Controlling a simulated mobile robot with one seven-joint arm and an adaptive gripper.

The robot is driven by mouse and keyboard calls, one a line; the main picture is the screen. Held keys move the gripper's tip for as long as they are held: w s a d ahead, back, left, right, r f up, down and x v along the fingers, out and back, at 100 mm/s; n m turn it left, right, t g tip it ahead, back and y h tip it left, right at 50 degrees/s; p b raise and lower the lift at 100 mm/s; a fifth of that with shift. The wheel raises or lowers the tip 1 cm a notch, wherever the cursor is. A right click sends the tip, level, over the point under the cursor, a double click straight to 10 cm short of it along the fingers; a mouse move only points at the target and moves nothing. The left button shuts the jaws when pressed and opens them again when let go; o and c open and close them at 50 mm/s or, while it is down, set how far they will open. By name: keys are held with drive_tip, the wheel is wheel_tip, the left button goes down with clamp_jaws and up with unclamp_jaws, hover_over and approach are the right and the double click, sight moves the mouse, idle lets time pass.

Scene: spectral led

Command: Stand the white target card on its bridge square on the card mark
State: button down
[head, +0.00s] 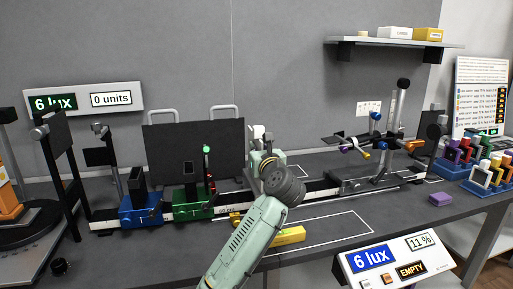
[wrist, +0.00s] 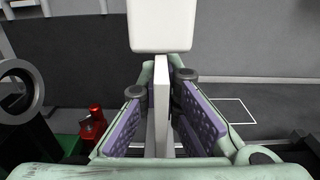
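In the wrist view a thin white piece, which looks like the edge of the white target card (wrist: 162,95), stands between the purple-padded fingers of my gripper (wrist: 163,74). The finger ends close against its sides. A broad white rounded panel (wrist: 162,26) shows just beyond and above; I cannot tell whether it belongs to the same card. In the head view my wrist (head: 281,182) is over the rail, right of the green carriage (head: 192,205), and hides the fingers and most of what they hold. The card mark and the bridge's foot cannot be made out.
A black screen (head: 165,145) stands behind the green carriage, with a blue carriage (head: 140,211) to its left. A lens stand (head: 378,150) is on the rail at right. A yellow block (head: 289,236) lies on the bench in front. The outlined area (head: 340,222) is otherwise mostly bare.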

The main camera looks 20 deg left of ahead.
drive_tip(key=shift+f, duration=0.1)
drive_tip(key=c, duration=2.3)
unclamp_jaws()
drive_tip(key=o, duration=0.5)
drive_tip(key=b+v, duration=0.2)
drive_tip(key=v, duration=1)
drive_tip(key=shift+b, duration=0.35)
drive_tip(key=shift+r, duration=0.2)
